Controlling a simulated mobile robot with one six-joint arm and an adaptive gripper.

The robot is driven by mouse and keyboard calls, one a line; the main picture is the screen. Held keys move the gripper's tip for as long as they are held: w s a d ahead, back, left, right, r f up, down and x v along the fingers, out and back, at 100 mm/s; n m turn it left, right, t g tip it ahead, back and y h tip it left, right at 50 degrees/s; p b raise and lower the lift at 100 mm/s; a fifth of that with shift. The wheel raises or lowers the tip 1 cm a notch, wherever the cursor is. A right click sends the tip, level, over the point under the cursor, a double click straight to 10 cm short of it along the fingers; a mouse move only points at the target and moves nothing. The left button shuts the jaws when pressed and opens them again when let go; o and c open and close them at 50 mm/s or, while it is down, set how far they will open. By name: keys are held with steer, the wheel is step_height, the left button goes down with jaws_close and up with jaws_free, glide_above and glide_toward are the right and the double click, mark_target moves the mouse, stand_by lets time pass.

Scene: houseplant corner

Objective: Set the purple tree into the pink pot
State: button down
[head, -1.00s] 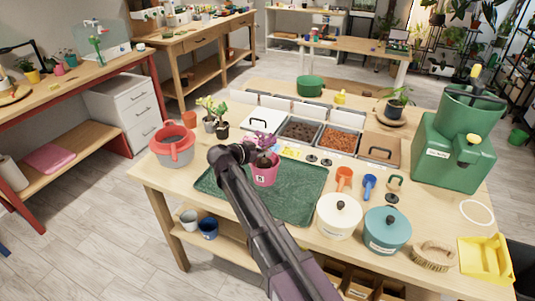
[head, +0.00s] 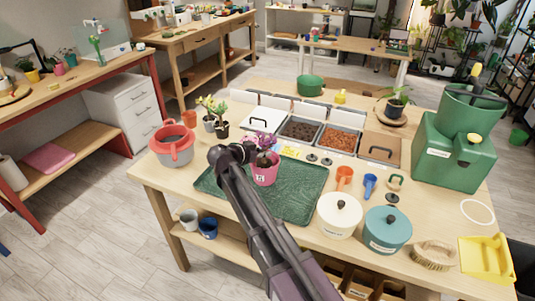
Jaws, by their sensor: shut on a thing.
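The pink pot (head: 265,176) stands upright on the green mat (head: 300,198), near the mat's back edge. The purple tree (head: 264,141) shows just above the pot's rim, with its purple leaves upright. My gripper (head: 262,158) is at the tree's lower part, over the pot's mouth, and is shut on the tree. The dark end of my arm hides part of the left side of the pot. I cannot tell how deep the tree's base sits in the pot.
A red and grey bucket (head: 173,146) and small potted plants (head: 220,129) stand to the left. Bins of soil (head: 300,130) and orange chips (head: 337,139) are behind. A white lidded pot (head: 339,215) and a teal one (head: 387,231) stand at the right front. The mat's right part is clear.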

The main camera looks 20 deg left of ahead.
steer(key=shift+f, duration=0.3)
stand_by(0.5)
steer(key=c, duration=0.5)
jaws_free()
steer(key=shift+c, duration=0.2)
steer(key=shift+r, duration=0.15)
